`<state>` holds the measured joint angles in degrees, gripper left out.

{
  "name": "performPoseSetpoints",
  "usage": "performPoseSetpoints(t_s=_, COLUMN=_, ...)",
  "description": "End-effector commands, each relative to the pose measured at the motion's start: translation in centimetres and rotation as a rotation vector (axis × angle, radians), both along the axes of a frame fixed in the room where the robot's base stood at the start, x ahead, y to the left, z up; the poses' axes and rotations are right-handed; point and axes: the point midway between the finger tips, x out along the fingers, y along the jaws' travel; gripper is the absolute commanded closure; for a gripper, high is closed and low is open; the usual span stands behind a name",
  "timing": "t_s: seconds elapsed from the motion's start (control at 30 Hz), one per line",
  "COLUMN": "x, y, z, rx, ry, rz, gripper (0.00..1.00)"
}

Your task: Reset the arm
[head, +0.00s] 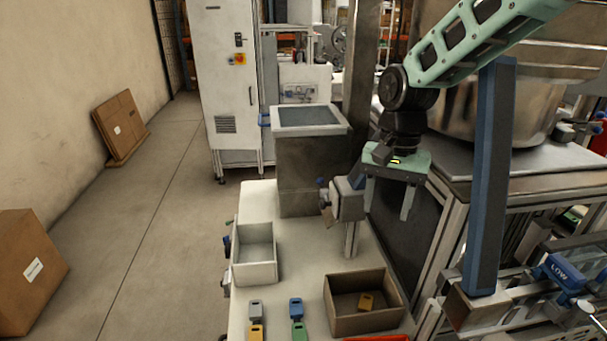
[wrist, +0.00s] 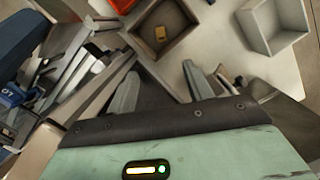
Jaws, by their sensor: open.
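My gripper (head: 391,198) hangs from my green arm at the upper right of the head view, with its fingers pointing down. The fingers are apart with nothing between them. It is in the air above the back right of the white table (head: 292,287), clear of the things on it. In the wrist view my gripper (wrist: 165,90) also shows two spread fingers and an empty gap.
A white bin (head: 256,272) stands at the table's left. Grey-and-yellow (head: 256,318) and blue-and-green (head: 297,320) pieces lie at the front. A blue-grey post (head: 490,180) and a machine frame stand right of my gripper. A dark metal box (head: 310,170) stands at the back.

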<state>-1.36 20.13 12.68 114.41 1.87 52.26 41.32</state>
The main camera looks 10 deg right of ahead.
Motion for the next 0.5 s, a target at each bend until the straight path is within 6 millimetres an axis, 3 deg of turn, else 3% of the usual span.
performPoseSetpoints(t_s=0.07, x=-1.5, y=1.4, z=-0.5, rx=0.009, ry=-0.013, rz=0.078, gripper=0.49)
performPoseSetpoints(t_s=0.17, x=-5.4, y=4.1, z=-1.6, rx=0.029, ry=-0.047, rz=0.280, gripper=0.49)
performPoseSetpoints(t_s=0.3, x=-13.0, y=7.3, z=-3.8, rx=0.055, ry=-0.108, rz=0.656, gripper=0.49)
performPoseSetpoints(t_s=0.4, x=-17.7, y=8.1, z=-5.4, rx=0.062, ry=-0.146, rz=0.892, gripper=0.49)
performPoseSetpoints(t_s=0.5, x=-20.9, y=8.1, z=-6.6, rx=0.062, ry=-0.173, rz=1.062, gripper=0.49)
